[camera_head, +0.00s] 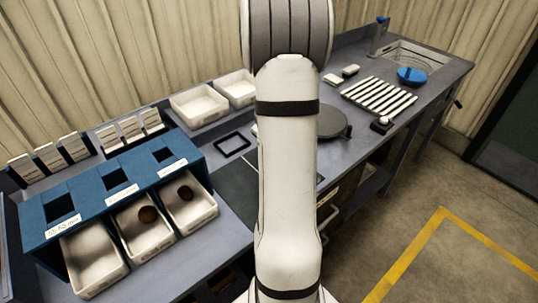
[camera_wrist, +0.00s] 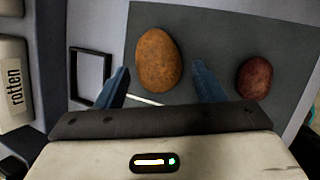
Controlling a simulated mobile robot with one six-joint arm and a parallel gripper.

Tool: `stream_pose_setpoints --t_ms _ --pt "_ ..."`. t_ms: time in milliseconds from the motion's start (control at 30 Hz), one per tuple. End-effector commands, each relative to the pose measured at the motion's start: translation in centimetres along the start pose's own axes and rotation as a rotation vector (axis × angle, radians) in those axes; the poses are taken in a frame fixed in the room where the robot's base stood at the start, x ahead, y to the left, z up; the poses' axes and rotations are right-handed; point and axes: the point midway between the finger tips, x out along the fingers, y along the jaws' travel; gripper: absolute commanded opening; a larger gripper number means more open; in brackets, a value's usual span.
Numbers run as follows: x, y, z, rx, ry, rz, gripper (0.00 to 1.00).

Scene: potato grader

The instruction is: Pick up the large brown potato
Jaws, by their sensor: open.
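The large brown potato (camera_wrist: 159,60) lies on a dark grey mat (camera_wrist: 210,28) in the wrist view. My gripper (camera_wrist: 160,80) is open, with one blue finger to the left of the potato and one to the right, in the picture. Both fingers look apart from the potato, and I cannot tell how far above the mat they are. A smaller reddish potato (camera_wrist: 254,78) lies on the same mat, to the right of the right finger. In the head view my arm hides the potatoes on the mat and my gripper.
A black square frame (camera_wrist: 90,77) lies left of the mat. A white bin labelled "rotten" (camera_wrist: 13,82) stands at far left. In the head view, a blue sorter (camera_head: 88,203) has white trays, two holding a dark potato (camera_head: 147,214). A round dark plate (camera_head: 333,123) stands right of my arm.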

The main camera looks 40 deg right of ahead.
Motion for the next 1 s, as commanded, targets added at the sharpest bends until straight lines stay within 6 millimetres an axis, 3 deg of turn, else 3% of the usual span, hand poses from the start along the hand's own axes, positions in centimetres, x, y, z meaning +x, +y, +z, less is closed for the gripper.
stream_pose_setpoints --t_ms 233,500,1000 --pt "3.9 0.1 -0.6 0.001 0.001 -0.001 0.62" --pt "4.1 0.2 -0.4 0.001 0.001 -0.001 0.62" --pt "4.0 0.2 -0.4 0.002 0.000 0.000 0.25"
